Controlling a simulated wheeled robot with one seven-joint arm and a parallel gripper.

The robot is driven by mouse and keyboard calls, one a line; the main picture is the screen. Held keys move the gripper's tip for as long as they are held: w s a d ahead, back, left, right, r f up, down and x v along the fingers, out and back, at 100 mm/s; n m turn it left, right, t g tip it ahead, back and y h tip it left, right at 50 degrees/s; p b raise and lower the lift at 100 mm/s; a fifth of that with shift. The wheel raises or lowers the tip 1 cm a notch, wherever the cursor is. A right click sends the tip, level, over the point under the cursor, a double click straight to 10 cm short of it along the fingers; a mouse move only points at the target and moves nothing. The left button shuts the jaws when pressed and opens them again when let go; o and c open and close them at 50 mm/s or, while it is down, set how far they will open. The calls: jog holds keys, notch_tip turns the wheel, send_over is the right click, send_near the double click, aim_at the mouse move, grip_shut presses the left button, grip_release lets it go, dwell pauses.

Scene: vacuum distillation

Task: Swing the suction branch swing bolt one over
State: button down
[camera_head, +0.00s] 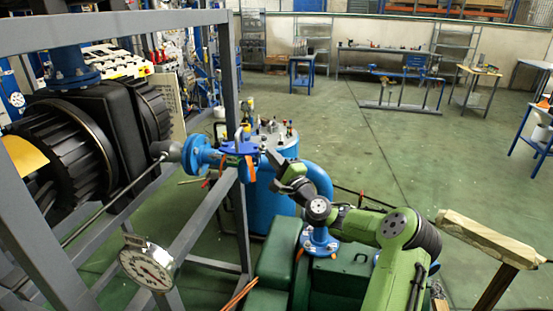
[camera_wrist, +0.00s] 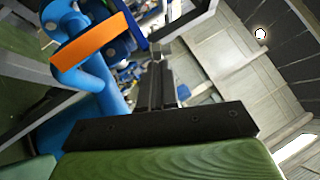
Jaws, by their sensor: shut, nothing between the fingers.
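The suction branch is a blue pipe with a flange (camera_head: 197,155) at its left end and a raised blue cover or flange (camera_head: 238,148) on top. Orange strips (camera_head: 250,168) hang beside that cover. A small grey upright part stands at the cover; I cannot tell whether it is the swing bolt. My gripper (camera_head: 267,151) is just right of the cover, its fingers shut and empty; contact cannot be told. In the wrist view, my shut fingers (camera_wrist: 158,55) point past blue pipework (camera_wrist: 95,75) with an orange strip (camera_wrist: 88,42).
A grey steel frame (camera_head: 232,110) rises at the left around a black finned machine (camera_head: 60,150). A dial gauge (camera_head: 150,265) is at the lower left. A blue vessel (camera_head: 268,205) stands below the branch. A wooden beam (camera_head: 490,238) is at the right. Open green floor lies behind.

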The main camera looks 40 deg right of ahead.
aim_at(264, 145)
jog(key=r+p, duration=0.1)
jog(key=w+a+n+g+p, duration=0.1)
jog(key=p, duration=0.1)
jog(key=r+n+p, duration=0.1)
jog(key=shift+w+a+r+g+y, duration=0.15)
jog(key=shift+r+g+y, duration=0.2)
jog(key=shift+g+y, duration=0.05)
jog(key=shift+f, duration=0.15)
jog(key=shift+f, duration=0.1)
